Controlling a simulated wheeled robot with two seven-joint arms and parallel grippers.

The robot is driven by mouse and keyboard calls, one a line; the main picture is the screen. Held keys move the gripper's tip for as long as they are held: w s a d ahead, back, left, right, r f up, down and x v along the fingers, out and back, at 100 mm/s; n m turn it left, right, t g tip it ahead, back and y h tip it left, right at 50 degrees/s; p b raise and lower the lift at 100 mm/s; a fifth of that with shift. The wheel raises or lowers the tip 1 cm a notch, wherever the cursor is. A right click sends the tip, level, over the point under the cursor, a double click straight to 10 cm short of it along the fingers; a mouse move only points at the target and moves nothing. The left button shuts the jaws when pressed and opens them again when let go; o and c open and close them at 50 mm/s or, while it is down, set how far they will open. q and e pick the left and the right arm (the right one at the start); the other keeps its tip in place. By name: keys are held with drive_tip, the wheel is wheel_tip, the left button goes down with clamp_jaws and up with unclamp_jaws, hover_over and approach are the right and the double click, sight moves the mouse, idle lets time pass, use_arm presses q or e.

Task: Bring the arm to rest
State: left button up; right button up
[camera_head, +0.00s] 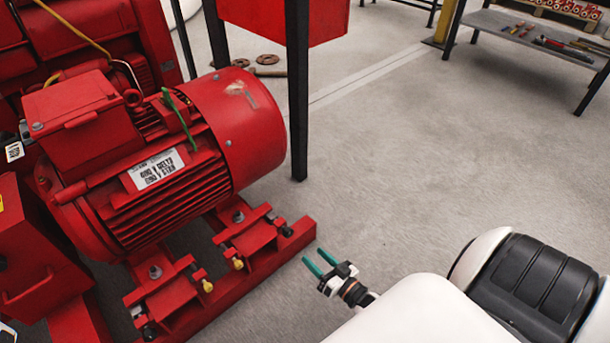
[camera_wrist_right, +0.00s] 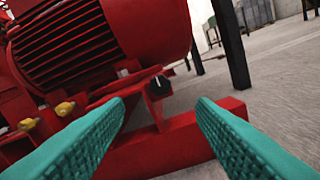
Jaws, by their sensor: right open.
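My right gripper (camera_head: 321,265) has two green fingers and shows at the lower middle of the head view, in front of the right end of the red base frame. Its fingers are apart with nothing between them. In the right wrist view the open gripper (camera_wrist_right: 162,120) points toward the red base rail (camera_wrist_right: 170,148) and the red motor (camera_wrist_right: 105,45). My white right arm (camera_head: 425,312) comes in from the bottom right. My left gripper is not in view.
The red motor (camera_head: 165,150) stands on its base frame (camera_head: 270,275) at the left. A black post (camera_head: 298,100) stands behind it. A grey workbench (camera_head: 530,35) with tools is at the back right. The concrete floor (camera_head: 430,170) between is clear.

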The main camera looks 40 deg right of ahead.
drive_tip(key=shift+s, duration=0.95)
